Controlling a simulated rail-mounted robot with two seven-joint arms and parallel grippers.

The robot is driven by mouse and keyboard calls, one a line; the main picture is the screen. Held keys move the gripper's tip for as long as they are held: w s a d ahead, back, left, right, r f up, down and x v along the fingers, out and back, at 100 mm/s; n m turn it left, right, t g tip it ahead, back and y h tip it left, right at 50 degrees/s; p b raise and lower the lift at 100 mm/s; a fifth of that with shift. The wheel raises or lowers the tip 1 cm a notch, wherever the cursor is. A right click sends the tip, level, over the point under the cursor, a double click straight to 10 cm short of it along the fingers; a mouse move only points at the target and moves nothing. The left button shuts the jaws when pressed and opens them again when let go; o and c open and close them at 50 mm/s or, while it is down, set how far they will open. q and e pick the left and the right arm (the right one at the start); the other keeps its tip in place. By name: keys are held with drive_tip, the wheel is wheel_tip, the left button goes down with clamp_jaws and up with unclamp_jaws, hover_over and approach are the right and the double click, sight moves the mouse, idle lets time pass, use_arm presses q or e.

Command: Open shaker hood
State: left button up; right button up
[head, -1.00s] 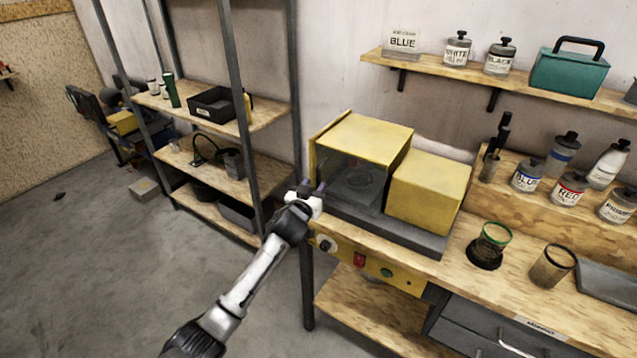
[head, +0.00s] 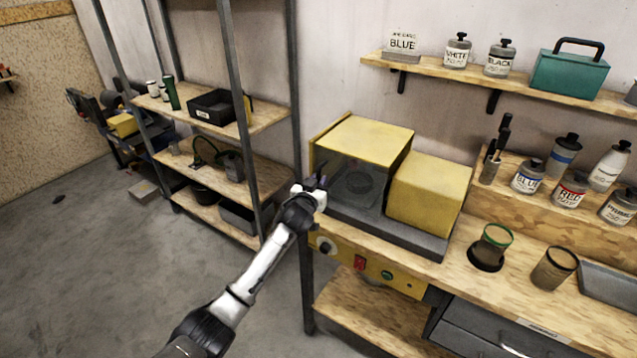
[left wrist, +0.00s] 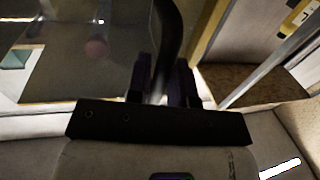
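The shaker is yellow, on the bench, with a cube-shaped hood (head: 365,140) at its left. The hood's front is clear and it is down. A dark round thing (head: 358,184) shows dimly inside. My left gripper (head: 317,183) is at the hood's left front edge. In the left wrist view, the fingers of my left gripper (left wrist: 165,78) stand on both sides of a dark curved bar (left wrist: 172,35), probably the hood's handle. I cannot tell whether they press on it. My right gripper is in neither view.
A steel shelf rack (head: 232,90) stands close left of the bench. A yellow box (head: 430,195) is right of the hood. Green-rimmed cup (head: 490,246), another cup (head: 553,268) and paint bottles stand further right. Open floor lies to the left.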

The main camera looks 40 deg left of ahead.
use_arm(q)
drive_tip(key=c, duration=0.3)
clamp_jaws()
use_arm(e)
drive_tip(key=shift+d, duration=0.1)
